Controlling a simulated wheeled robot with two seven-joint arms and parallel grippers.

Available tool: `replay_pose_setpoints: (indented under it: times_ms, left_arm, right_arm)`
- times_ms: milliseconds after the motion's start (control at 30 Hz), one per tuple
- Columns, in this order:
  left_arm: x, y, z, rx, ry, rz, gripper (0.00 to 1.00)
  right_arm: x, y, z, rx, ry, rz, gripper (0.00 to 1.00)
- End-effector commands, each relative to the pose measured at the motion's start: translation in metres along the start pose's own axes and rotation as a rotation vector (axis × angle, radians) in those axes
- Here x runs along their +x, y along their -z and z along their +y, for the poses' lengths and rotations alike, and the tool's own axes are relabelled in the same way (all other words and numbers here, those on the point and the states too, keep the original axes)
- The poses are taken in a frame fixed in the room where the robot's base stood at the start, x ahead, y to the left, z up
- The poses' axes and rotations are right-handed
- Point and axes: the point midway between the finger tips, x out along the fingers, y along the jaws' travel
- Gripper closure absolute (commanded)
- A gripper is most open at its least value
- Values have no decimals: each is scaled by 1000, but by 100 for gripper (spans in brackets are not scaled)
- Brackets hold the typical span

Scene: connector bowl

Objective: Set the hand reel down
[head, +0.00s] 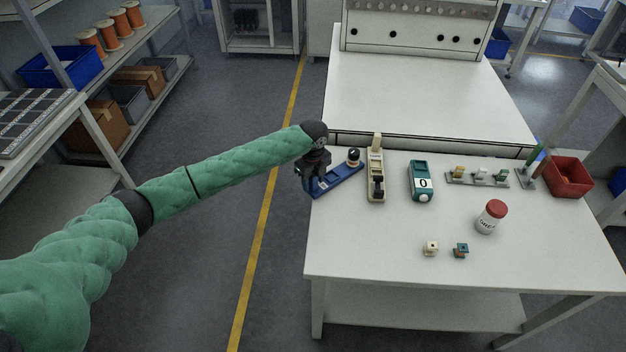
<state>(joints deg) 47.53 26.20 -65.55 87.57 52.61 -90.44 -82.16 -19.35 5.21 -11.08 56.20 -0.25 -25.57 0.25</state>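A blue elongated tool with a dark knob (345,178), which I take to be the hand reel, is at the left edge of the white table (380,250), slanting up to the right. My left gripper (309,186) points down at its left end, at or just beyond the table edge. The dark fingers overlap that end, and I cannot tell whether they grip it. I also cannot tell whether the tool rests fully on the table. My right gripper is not in view.
Close to the right of the blue tool stand a beige tool (376,175) and a teal counter (421,182). Further right are a red-capped jar (491,217), small connectors (431,249) and a red bin (569,177). The table's front left is clear.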

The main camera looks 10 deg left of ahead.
Motion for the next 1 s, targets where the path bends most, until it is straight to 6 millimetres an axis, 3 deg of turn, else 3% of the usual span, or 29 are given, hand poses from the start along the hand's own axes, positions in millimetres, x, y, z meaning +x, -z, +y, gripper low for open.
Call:
replay_pose_setpoints:
  times_ms: [333, 433, 600, 800, 1000]
  left_arm:
    - [-14, -1, 0, 0, 2, 0, 55]
    - [-30, -1, 0, 1, 3, -2, 55]
    - [-63, -1, -1, 1, 4, -2, 55]
    - [-97, 0, -1, 0, 3, -1, 55]
    - [-117, 0, -1, 0, 2, 0, 55]
  right_arm:
    - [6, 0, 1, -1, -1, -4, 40]
    - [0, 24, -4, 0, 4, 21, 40]
    - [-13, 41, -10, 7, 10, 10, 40]
    - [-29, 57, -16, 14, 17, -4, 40]
    - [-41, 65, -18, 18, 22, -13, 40]
